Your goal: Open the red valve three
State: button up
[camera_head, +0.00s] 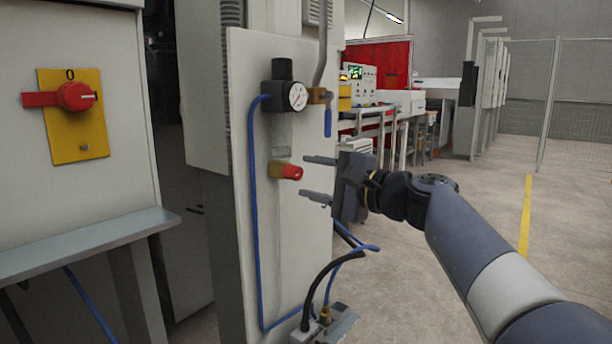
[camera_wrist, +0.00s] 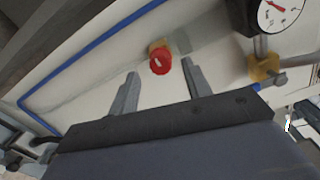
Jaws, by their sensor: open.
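A small red valve knob (camera_head: 292,172) on a brass body sticks out from the pale panel (camera_head: 257,260), below a pressure gauge. My gripper (camera_head: 310,178) is to the right of the knob in the head view. Its two fingers are open, one higher and one lower, pointing toward the panel, with nothing between them. In the wrist view the red knob (camera_wrist: 160,62) with a white mark lies ahead of the fingertips, roughly between them and a bit nearer the left one. The gripper (camera_wrist: 162,80) looks apart from the knob.
A pressure gauge (camera_head: 297,97) and a blue lever (camera_head: 328,121) are above the knob. A blue hose (camera_head: 256,210) runs down the panel to fittings at the bottom. A larger red rotary switch (camera_head: 75,96) on a yellow plate is on the left cabinet. Open floor lies right.

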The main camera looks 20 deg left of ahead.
jog(key=v, duration=0.8)
jog(key=shift+d+p, duration=0.3)
jog(key=shift+p, duration=0.15)
jog(key=shift+s+a, duration=0.1)
jog(key=b+x, duration=0.1)
jog(key=x, duration=0.8)
jog(key=shift+a, duration=0.4)
jog(key=shift+w+a+r, duration=0.1)
jog(key=shift+w+a, duration=0.25)
jog(key=shift+a, duration=0.1)
jog(key=shift+d, duration=0.15)
